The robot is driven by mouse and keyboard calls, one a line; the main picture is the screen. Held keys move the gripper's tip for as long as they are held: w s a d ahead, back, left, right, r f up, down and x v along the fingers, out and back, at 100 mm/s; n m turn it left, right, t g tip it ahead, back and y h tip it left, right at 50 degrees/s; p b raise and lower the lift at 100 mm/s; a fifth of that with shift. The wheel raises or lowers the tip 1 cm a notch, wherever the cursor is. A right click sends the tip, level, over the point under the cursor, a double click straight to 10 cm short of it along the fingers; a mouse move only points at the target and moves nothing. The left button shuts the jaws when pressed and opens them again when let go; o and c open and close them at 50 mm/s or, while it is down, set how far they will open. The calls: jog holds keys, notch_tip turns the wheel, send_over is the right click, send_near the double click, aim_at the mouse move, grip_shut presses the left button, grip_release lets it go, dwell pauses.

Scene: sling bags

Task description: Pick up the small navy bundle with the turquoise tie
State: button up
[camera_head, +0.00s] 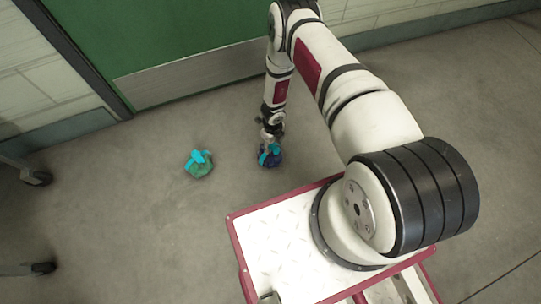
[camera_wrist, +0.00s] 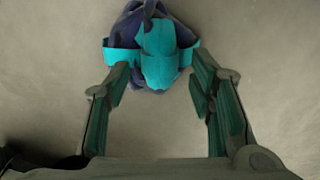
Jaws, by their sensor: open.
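The small navy bundle with the turquoise tie (camera_head: 269,159) lies on the floor, below the end of my arm in the head view. In the wrist view the navy bundle (camera_wrist: 157,45) is at the top centre, with its wide turquoise tie crossing over it. My gripper (camera_wrist: 160,88) is open, with one finger on each side of the bundle's lower part. The fingertips are close to the ends of the tie; I cannot tell whether they touch it. In the head view my gripper (camera_head: 270,140) is small and partly covers the bundle.
A green door (camera_head: 170,40) with a metal kick plate and a wall stand behind. Dark wheeled legs (camera_head: 38,178) stand at the left edge. The floor between is clear.

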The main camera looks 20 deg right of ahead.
jog(key=shift+f, duration=0.75)
jog(key=shift+c, duration=0.3)
grip_shut()
jog(key=shift+r, duration=0.2)
